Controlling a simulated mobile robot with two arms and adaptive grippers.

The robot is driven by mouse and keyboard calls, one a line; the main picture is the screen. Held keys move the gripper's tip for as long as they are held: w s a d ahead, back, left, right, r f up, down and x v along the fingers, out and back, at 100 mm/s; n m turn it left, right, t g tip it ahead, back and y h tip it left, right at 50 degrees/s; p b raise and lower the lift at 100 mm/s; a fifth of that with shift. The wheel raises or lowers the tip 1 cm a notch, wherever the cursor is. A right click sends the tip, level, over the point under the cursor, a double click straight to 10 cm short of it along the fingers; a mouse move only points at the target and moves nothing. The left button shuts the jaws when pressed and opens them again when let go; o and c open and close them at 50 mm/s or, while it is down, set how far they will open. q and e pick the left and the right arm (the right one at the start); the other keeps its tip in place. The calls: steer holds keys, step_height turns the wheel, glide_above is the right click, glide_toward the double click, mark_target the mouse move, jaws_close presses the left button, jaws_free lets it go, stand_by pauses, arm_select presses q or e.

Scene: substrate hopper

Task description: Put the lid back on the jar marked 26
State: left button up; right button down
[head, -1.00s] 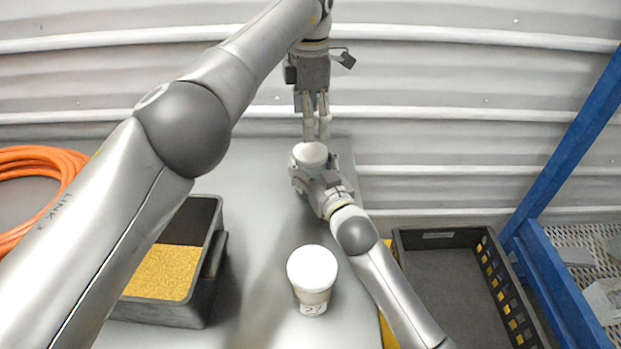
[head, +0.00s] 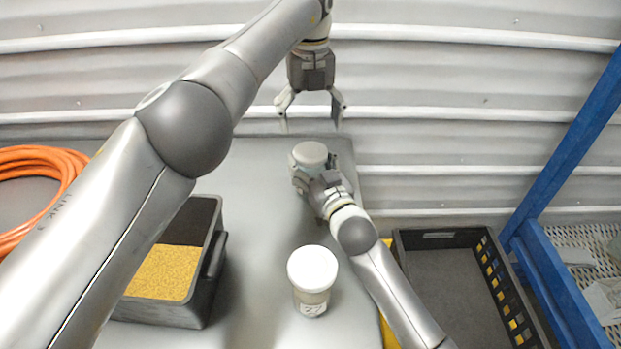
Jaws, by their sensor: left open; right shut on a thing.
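A jar with a pale, round, flat top (head: 309,155) stands near the far end of the table. The top looks like a lid seated level on it; no number can be read on this jar. My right gripper (head: 308,178) is shut on the jar, its fingers partly hidden by the jar and my wrist. My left gripper (head: 311,115) is open and empty above and behind the jar, its fingers spread wide and apart from the top. A second jar with a white lid (head: 312,268) stands nearer on the table; its label reads 27.
A dark bin of yellow grain (head: 208,262) stands at the left of the table (head: 255,225). An orange hose (head: 50,165) lies coiled at far left. A black crate (head: 437,237) and blue rack (head: 560,270) are at right, beside the corrugated wall.

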mark_target(310, 151)
arm_select(q)
steer(key=n, duration=1)
steer(key=shift+n, duration=0.4)
steer(key=n, duration=0.9)
steer(key=shift+f, duration=4)
